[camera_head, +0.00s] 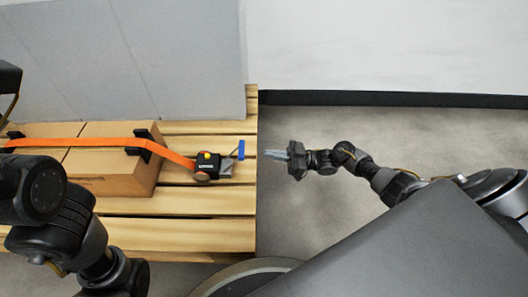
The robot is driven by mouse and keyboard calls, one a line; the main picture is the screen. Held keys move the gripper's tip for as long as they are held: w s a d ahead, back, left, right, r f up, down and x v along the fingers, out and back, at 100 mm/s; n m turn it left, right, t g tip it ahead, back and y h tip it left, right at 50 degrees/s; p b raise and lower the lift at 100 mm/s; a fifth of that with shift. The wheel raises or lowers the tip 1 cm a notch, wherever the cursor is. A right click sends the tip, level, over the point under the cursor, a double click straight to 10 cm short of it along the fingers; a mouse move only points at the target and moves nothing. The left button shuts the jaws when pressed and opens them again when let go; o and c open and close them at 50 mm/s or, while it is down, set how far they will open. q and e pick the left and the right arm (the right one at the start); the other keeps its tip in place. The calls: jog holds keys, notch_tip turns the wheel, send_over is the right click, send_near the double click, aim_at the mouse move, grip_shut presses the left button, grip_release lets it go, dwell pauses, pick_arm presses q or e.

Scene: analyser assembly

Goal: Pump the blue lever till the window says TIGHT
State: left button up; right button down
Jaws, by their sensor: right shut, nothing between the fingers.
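The blue lever (241,149) stands up at the right end of a small black ratchet unit (208,163) on the wooden pallet. Any window text is too small to read. My right gripper (268,154) is shut and empty, pointing left, just past the pallet's right edge. It is a short way right of the lever and appears apart from it. My left arm is at the lower left; its gripper is not clearly seen.
The cardboard boxes (100,183) sit on the slatted pallet (225,203), with black corner guards under the strap. A grey panel (180,60) stands behind. The floor (310,215) right of the pallet is clear, up to a dark skirting along the wall.

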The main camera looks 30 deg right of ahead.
jog(key=f+v, duration=0.1)
jog(key=v, duration=0.5)
jog(key=shift+f+b, duration=0.2)
jog(key=shift+b, duration=0.15)
